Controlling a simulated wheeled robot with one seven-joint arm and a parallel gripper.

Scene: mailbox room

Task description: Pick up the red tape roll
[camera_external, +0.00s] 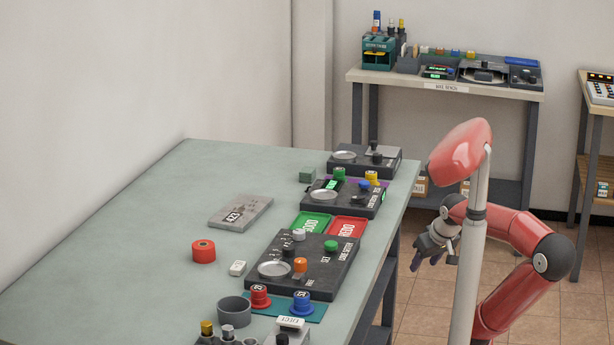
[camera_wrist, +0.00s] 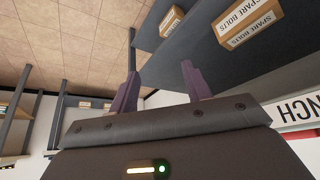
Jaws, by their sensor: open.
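The tape roll does not show in the wrist view.
A grey slab marked 423 (camera_external: 240,211) and a small white block (camera_external: 237,268) lie near the roll. Dark control panels (camera_external: 330,262) line the table's right side. A grey cup (camera_external: 234,310) stands in front. The table left of the roll is clear.

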